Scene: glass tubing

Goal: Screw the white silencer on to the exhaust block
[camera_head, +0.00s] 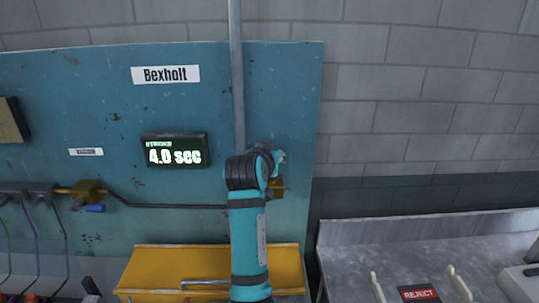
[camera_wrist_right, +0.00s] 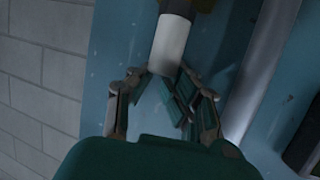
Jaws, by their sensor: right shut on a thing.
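The white silencer (camera_wrist_right: 171,42) is a pale cylinder in the right wrist view, its near end at the fingertips of my right gripper (camera_wrist_right: 165,80). The gripper is shut on it. Its far end meets a dark olive block (camera_wrist_right: 200,5) at the top edge, which looks like the exhaust block; I cannot tell how far it is threaded in. In the head view a brass block (camera_head: 278,187) shows on the teal panel, partly behind my right gripper (camera_head: 280,157). The silencer is hidden there. My left gripper is not in view.
The teal panel (camera_head: 285,90) carries a vertical grey pipe (camera_head: 236,80), a timer display (camera_head: 175,150) reading 4.0 sec and another brass fitting (camera_head: 88,190) with a blue end. A yellow box (camera_head: 160,265) is below. A grey bench (camera_head: 400,240) with a REJECT sign stands right.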

